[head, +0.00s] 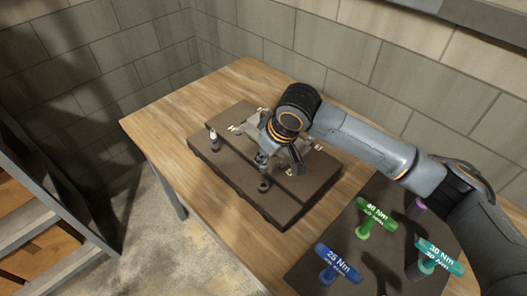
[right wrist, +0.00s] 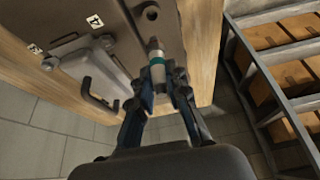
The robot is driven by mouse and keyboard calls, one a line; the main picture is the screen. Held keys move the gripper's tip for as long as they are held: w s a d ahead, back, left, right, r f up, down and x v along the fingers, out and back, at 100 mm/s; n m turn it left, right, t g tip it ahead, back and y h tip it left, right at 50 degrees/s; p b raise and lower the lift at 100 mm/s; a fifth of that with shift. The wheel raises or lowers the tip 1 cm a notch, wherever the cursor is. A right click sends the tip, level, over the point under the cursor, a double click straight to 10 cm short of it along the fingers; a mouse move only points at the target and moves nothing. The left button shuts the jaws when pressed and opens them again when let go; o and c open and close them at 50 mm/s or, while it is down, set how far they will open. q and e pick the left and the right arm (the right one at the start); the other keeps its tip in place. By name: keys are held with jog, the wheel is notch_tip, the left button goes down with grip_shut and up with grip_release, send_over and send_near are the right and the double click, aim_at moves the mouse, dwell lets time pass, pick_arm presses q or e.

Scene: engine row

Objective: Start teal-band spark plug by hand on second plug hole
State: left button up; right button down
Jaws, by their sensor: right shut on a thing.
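The teal-band spark plug (right wrist: 157,66) is between the fingers of my right gripper (right wrist: 162,88), which is shut on it. In the right wrist view its metal end points toward a dark round plug hole (right wrist: 150,12) in the block, with a visible gap between them. In the head view my right gripper (head: 264,165) is over the front part of the dark engine block (head: 310,190), above a dark round hole collar (head: 264,185). The plug is hard to make out there. I cannot tell which hole number this is. My left gripper is not in view.
Another plug (head: 213,140) with a white body stands at the block's left. A grey bracket (right wrist: 88,75) with a black hook handle sits beside the gripper. Blue (head: 338,263), green (head: 376,216) and teal (head: 438,257) torque tools stand on a dark mat, right. The table's left end (head: 160,125) is clear.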

aim_at(266, 169)
jog(key=shift+s+a+f, duration=0.1)
jog(key=shift+f, duration=0.45)
jog(key=shift+f+b, duration=0.35)
jog(key=shift+f, duration=1.55)
jog(key=shift+f+b, duration=0.35)
jog(key=shift+f, duration=0.45)
